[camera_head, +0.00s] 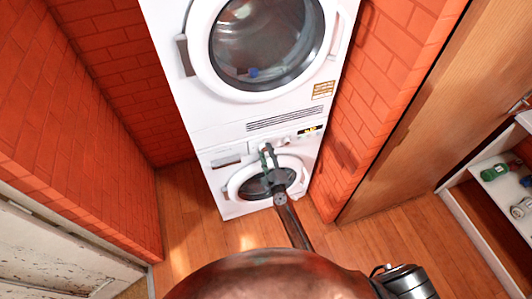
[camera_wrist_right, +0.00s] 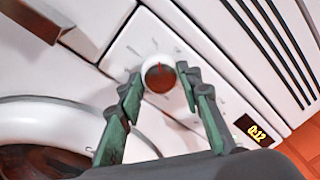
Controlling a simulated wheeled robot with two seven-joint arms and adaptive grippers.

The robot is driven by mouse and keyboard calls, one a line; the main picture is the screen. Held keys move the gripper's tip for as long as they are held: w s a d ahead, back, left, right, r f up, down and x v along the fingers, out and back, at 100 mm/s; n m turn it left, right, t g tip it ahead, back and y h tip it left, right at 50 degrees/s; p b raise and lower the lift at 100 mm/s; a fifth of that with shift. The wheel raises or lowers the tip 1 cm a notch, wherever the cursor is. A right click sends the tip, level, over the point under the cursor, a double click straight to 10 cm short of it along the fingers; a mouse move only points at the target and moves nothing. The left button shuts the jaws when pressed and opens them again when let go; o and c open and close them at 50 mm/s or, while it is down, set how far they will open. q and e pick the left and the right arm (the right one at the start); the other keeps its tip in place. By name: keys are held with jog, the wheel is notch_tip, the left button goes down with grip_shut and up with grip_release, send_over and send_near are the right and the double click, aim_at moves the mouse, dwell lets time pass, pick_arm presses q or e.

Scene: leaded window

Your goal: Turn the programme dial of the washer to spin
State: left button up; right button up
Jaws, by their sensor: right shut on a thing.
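The washer (camera_head: 213,183) is the lower of two stacked white machines in the head view, with a round door below its control panel. Its programme dial (camera_wrist_right: 160,78) shows in the wrist view as a small round knob with a white rim and a reddish-brown face. Printed marks ring it, too small to read. My right gripper (camera_head: 267,149) reaches the panel from the front. In the wrist view its green fingers (camera_wrist_right: 161,83) are shut on the dial, one on each side. In the head view I cannot make out the dial clearly. My left gripper is not in view.
The panel's display (camera_wrist_right: 257,130) reads 0:12. A drawer front (camera_head: 226,161) is left of the gripper. The upper machine (camera_head: 245,110) stands directly above. Red brick walls (camera_head: 350,130) flank the stack closely. The wooden floor (camera_head: 195,235) in front is clear. A shelf with bottles (camera_head: 494,172) is at right.

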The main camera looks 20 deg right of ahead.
jog(key=shift+a+f, duration=0.1)
jog(key=o, duration=1.2)
jog(key=s, duration=1.2)
jog(key=shift+f, duration=0.25)
